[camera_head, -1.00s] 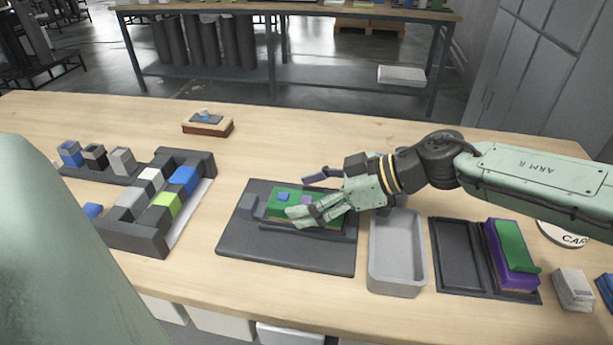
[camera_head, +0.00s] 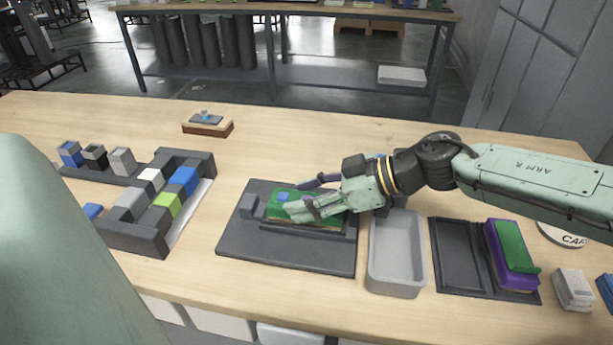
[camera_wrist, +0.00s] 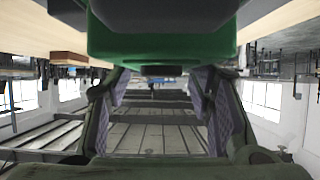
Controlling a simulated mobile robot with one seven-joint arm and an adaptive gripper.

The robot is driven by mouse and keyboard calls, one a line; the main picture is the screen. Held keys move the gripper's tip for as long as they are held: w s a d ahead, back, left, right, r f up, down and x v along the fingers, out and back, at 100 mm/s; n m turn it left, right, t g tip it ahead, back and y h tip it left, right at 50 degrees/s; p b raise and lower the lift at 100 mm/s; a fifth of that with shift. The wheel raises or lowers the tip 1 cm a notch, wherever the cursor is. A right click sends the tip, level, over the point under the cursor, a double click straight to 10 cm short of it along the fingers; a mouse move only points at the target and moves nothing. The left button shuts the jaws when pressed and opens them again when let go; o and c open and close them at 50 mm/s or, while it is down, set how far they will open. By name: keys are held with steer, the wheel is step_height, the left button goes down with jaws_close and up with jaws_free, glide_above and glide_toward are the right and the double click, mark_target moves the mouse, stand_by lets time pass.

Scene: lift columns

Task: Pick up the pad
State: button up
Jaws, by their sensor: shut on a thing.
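A green board (camera_head: 277,210) sits in a dark grey fixture plate (camera_head: 285,250) on the table. A small blue block (camera_head: 284,196) shows on the board's left part. My gripper (camera_head: 298,198) is low over the board, its fingers shut where a small purple pad lay. The pad is now hidden by the fingers in the head view, and I take it to be what they hold. In the wrist view, the green board (camera_wrist: 160,45) fills the top, close to my gripper (camera_wrist: 163,75). The pad cannot be made out there either.
A grey open bin (camera_head: 397,285) stands right of the plate. Further right is a dark tray (camera_head: 458,262) holding a purple and green stack (camera_head: 510,250). A dark rack (camera_head: 140,240) of coloured blocks is at left. A small wooden block (camera_head: 207,128) stands behind.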

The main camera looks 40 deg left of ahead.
jaws_close()
steer(key=shift+r, duration=0.15)
